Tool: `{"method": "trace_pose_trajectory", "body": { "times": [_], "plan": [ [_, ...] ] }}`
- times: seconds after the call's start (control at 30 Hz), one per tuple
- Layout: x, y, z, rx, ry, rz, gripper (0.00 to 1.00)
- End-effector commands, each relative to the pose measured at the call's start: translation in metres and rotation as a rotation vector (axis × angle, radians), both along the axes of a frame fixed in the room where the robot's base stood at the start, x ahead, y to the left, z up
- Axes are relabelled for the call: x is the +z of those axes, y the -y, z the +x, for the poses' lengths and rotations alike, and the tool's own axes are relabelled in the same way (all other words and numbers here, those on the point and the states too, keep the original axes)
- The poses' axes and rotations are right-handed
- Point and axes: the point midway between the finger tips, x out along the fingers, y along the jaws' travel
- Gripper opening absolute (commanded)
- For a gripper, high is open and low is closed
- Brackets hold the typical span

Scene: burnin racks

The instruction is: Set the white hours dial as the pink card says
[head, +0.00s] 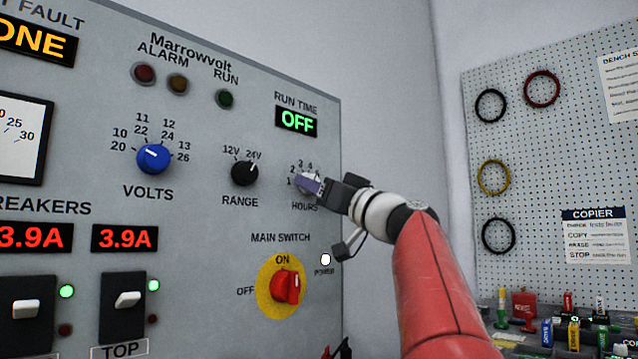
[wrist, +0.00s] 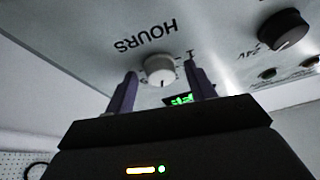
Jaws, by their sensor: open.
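The white hours dial (wrist: 160,69) is on the grey panel (head: 215,200), above the HOURS label in the head view. There it is mostly hidden behind my gripper (head: 309,185); only the numbers around it show in part. In the wrist view my gripper (wrist: 163,76) is open, with one purple finger on each side of the dial. Gaps show between fingers and dial, and I cannot tell whether either touches. The dial's pointer is too small to read. The run time display (head: 296,121) reads OFF. No pink card is in view.
The black range knob (head: 244,173) and blue volts knob (head: 153,158) are left of the dial. The red main switch (head: 287,286) on its yellow plate is below. A pegboard (head: 530,130) with hanging cable loops stands right, above a cluttered bench.

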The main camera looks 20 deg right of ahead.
Motion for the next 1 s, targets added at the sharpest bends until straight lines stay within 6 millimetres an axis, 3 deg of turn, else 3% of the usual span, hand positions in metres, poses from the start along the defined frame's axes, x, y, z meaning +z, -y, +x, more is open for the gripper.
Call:
{"method": "trace_pose_trajectory", "body": {
  "times": [0.2,0.53,1.0],
  "plan": [
    [-0.0005,-0.0003,0.0005,0.000,0.000,0.000,0.55],
    [-0.0004,-0.0003,0.0002,0.000,-0.001,0.000,0.12],
    [-0.0008,-0.0026,-0.0007,0.001,-0.052,0.122,0.10]
  ]
}}
